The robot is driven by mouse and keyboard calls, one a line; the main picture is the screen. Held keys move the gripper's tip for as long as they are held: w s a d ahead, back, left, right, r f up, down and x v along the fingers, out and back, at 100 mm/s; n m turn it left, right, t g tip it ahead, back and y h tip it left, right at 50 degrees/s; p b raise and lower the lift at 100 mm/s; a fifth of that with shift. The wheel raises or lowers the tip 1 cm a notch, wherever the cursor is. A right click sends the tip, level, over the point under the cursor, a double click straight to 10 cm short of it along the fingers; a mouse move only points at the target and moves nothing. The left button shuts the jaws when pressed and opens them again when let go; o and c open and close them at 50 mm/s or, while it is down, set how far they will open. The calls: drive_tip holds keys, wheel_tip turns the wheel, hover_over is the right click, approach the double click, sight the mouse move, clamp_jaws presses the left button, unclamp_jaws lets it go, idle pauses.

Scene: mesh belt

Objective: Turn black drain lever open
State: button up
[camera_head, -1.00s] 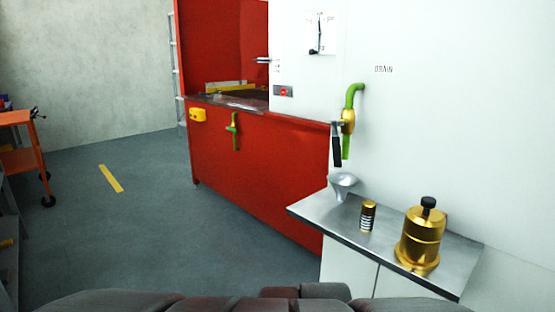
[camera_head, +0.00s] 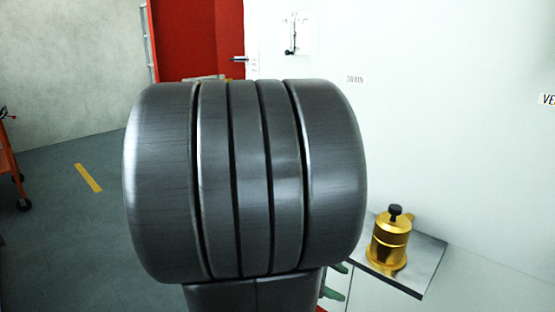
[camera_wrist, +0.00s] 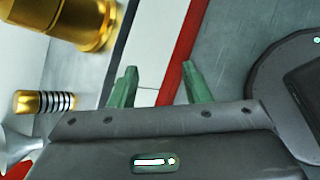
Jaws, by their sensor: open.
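The black drain lever is not visible now. In the head view my dark grey arm covers the wall area below the DRAIN label (camera_head: 355,79). The lever does not show in the wrist view either. My gripper (camera_wrist: 160,82) has two green fingers spread apart with nothing between them. Its green fingers (camera_head: 334,284) also show partly in the head view, low beside the arm and left of the metal shelf (camera_head: 428,265). How far the gripper is from the lever cannot be told.
A brass pot with a black knob (camera_head: 391,240) stands on the shelf; it also shows in the wrist view (camera_wrist: 85,18). A ringed brass cylinder (camera_wrist: 44,102) and part of a silver funnel (camera_wrist: 16,148) are left of the gripper.

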drive_tip(key=w+a+r+n+t+h+p, duration=0.25)
drive_tip(key=w+a+r+n+t, duration=0.3)
drive_tip(key=w+r+n, duration=0.3)
drive_tip(key=w+a+r+n+t+h+p, duration=0.1)
drive_tip(key=w+a+r+n+t+p, duration=0.2)
drive_tip(key=w+a+r+n+t, duration=0.5)
drive_tip(key=w+d, duration=0.3)
drive_tip(key=d, duration=0.1)
drive_tip(key=w+d+g, duration=0.1)
drive_tip(key=w+d, duration=0.3)
drive_tip(key=w+d+g+p, duration=0.1)
drive_tip(key=w+d, duration=0.3)
drive_tip(key=shift+w+d+f+n, duration=0.15)
drive_tip(key=shift+d+f+n, duration=0.1)
drive_tip(key=shift+d+f, duration=0.15)
drive_tip(key=shift+c, duration=0.4)
clamp_jaws()
